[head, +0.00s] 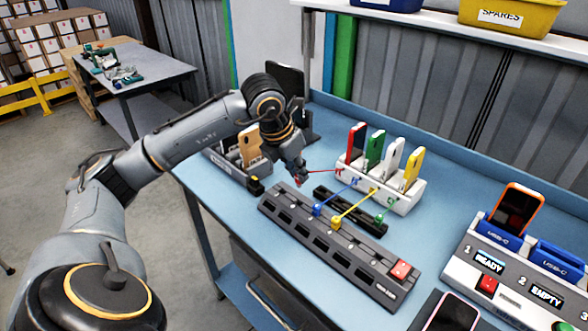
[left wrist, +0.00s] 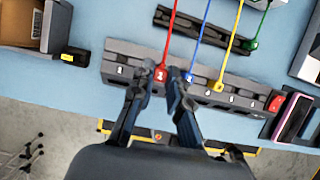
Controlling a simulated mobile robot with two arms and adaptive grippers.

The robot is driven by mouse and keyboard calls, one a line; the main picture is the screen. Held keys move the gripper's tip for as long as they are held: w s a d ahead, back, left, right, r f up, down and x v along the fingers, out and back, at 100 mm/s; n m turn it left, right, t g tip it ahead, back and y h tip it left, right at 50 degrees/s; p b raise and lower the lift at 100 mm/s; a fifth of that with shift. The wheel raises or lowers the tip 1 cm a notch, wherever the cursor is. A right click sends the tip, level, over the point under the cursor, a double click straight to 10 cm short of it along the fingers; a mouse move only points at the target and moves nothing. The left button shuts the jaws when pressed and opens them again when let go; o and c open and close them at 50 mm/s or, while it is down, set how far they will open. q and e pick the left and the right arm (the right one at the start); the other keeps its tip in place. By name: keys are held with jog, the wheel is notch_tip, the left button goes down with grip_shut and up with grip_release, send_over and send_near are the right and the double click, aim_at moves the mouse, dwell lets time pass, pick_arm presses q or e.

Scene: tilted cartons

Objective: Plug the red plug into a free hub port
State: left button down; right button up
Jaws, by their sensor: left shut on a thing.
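My left gripper (head: 299,176) is shut on the red plug (head: 300,181), whose red cable runs back to the white charging dock (head: 378,190). In the left wrist view the red plug (left wrist: 160,74) sits between the fingertips, over the left part of the dark grey hub (left wrist: 128,67). The hub (head: 352,262) lies on the blue bench with a row of numbered positions. The green plug (head: 380,218) is at a smaller black strip (head: 350,212). The gap between red plug and hub is unclear. My right gripper is out of view.
A dark holder with a tan phone (head: 249,146) stands left of the hub. A USB-C station (head: 510,285) and a dark phone (head: 450,315) are at the right. A red button (head: 401,269) is on the hub's near end.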

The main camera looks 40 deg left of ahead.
pick_arm(q)
jog(key=shift+f, duration=0.15)
dwell(0.4)
jog(key=shift+f+b, duration=2.25)
jog(key=shift+f, duration=0.15)
jog(key=shift+s+f+b, duration=0.1)
jog(key=shift+f+b, duration=0.55)
jog(key=shift+f, duration=0.1)
dwell(0.5)
jog(key=c, duration=0.8)
grip_release()
jog(key=shift+r, duration=0.1)
jog(key=shift+r+p, duration=2.65)
jog(key=shift+r, duration=0.9)
